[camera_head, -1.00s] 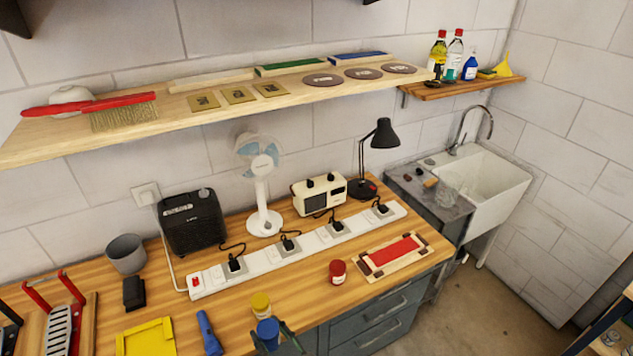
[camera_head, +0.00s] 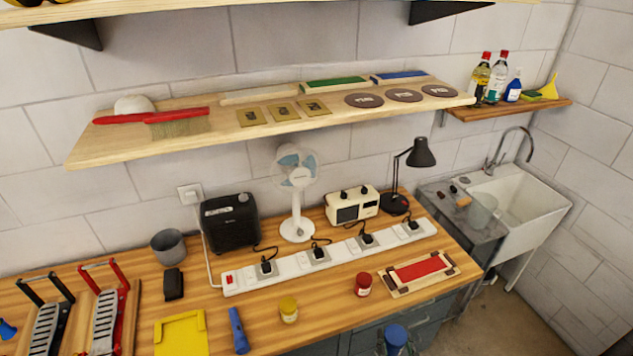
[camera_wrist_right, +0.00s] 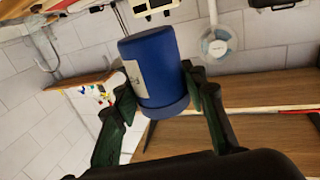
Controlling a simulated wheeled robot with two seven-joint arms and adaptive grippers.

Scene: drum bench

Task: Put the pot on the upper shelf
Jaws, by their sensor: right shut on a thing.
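A blue pot (camera_head: 396,336) with a pale label is in my right gripper, at the bottom edge of the head view, in front of the bench's drawers. In the right wrist view the blue pot (camera_wrist_right: 152,62) sits between the two dark green fingers of my right gripper (camera_wrist_right: 160,95), which is shut on it. In the head view the gripper is mostly cut off below the pot. My left gripper is not in view.
A lower wooden shelf (camera_head: 215,140) carries a brush, sandpaper and discs. On the bench stand a yellow pot (camera_head: 289,310), a red pot (camera_head: 363,285), a fan (camera_head: 297,190), a lamp (camera_head: 420,155) and a power strip (camera_head: 330,258). A sink (camera_head: 525,205) is at right.

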